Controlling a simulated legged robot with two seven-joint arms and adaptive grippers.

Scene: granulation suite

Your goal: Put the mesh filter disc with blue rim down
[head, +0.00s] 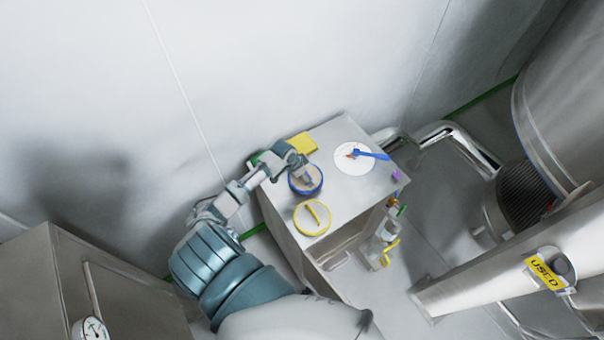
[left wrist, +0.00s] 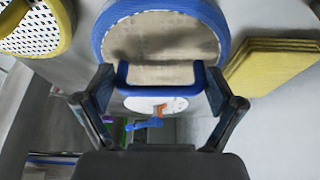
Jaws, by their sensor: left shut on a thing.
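The mesh filter disc with blue rim (head: 314,187) is at the left part of the steel cabinet top in the head view. In the left wrist view the disc (left wrist: 165,40) fills the top middle, with a blue handle bar on its near side. My left gripper (head: 301,172) is shut on that handle; in the left wrist view its fingers (left wrist: 160,88) sit at both ends of the bar. I cannot tell whether the disc touches the cabinet top or hangs just above it. My right gripper is not in view.
On the steel cabinet top (head: 345,198) lie a yellow-rimmed mesh disc (head: 298,222), a yellow stack (head: 302,143), a white round plate (head: 346,166) with a blue tool (head: 371,154), and a small purple item (head: 396,177). Bare steel shows right of the blue-rimmed disc. A wall stands behind.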

